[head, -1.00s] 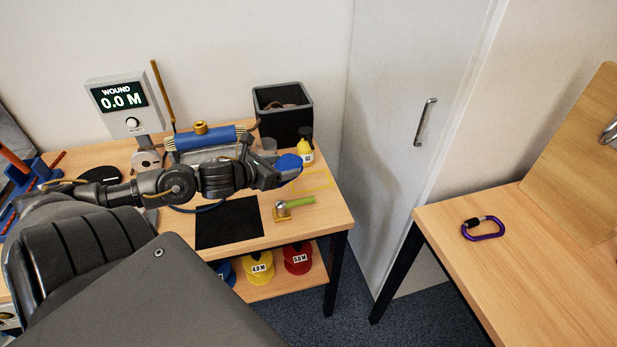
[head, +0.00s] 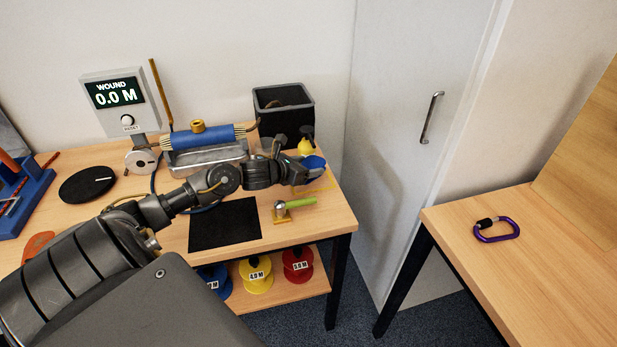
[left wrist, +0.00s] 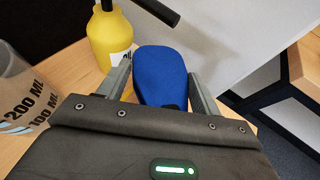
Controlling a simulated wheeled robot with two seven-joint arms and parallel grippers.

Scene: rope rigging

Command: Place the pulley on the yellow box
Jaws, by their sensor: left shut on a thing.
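The blue pulley (head: 314,162) is in my left gripper (head: 303,170), near the right end of the workbench. In the left wrist view the blue pulley (left wrist: 160,72) sits between the two fingers of my left gripper (left wrist: 160,85), which are shut on it. The yellow box (head: 327,184) is a thin outline on the bench top. The pulley appears over its far part, and my gripper hides some of the outline. I cannot tell whether the pulley touches the bench. My right gripper is not in view.
A yellow bottle (left wrist: 110,42) stands just beyond the pulley, with a clear measuring cup (left wrist: 22,95) to its left. A black bin (head: 284,108) is behind.

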